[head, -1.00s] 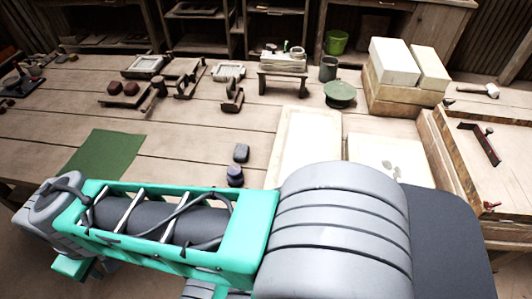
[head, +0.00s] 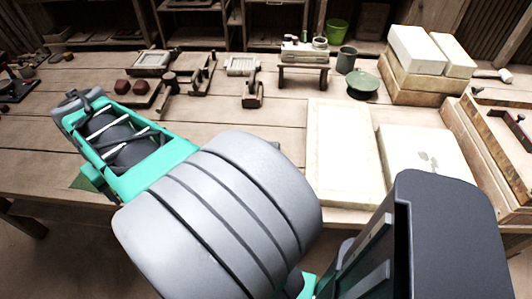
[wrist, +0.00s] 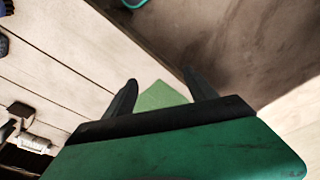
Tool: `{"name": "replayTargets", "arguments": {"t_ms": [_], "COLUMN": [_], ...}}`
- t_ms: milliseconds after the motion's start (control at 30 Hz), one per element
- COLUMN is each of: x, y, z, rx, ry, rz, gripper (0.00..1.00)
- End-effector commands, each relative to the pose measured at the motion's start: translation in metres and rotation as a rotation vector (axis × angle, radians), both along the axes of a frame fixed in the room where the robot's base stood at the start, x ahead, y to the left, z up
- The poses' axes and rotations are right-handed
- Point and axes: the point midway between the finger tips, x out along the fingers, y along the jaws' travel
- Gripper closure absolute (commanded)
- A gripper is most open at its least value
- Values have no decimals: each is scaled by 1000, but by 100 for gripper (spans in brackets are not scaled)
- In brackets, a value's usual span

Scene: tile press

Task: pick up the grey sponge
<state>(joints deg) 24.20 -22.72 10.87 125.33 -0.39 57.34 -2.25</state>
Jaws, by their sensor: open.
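My gripper (wrist: 160,79) is open in the wrist view, with its two dark fingers apart and nothing between them. Beyond the fingertips lies the green mat (wrist: 160,96) at the table edge. A small part of the mat (head: 83,183) shows beside my arm in the head view. I cannot make out the grey sponge for certain in the current frames. Two small dark items, cut off at the left edge of the wrist view, include a dark blue one (wrist: 3,44); I cannot tell whether either is the sponge. My arm covers the table's front middle in the head view.
The wooden table (head: 215,125) carries a pale panel (head: 338,150) right of centre. Cream blocks (head: 417,50) and a green round lid (head: 362,85) stand at the back right. A small bench (head: 303,72) and wooden tools stand along the back. Bare planks lie left of the panel.

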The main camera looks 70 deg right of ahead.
Motion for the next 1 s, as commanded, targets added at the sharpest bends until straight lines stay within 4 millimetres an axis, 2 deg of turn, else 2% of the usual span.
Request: {"name": "replayTargets", "arguments": {"t_ms": [33,67,100,133,167,200,267,300,400,500,567,767,1000], "x": [-8,-15,-29,-42,-59,-83,-126,-154,-216,-252,-261,-262,-261], "y": [-54,-84,-122,-151,-179,-214,-258,-281,-319,-335,-339,-338,-337], "z": [-15,-18,-23,-27,-32,-39,-50,-56,-69,-75,-79,-106,-146], "rx": [10,16,26,34,43,56,76,89,113,127,132,134,131], "ry": [23,33,48,55,65,75,87,93,102,104,106,106,105], "rz": [-139,-210,-305,-375,-445,-537,-662,-734,-875,-949,-966,-968,-967], "gripper": [30,29,29,29,29,29,29,29,29,29,29,29,29]}}
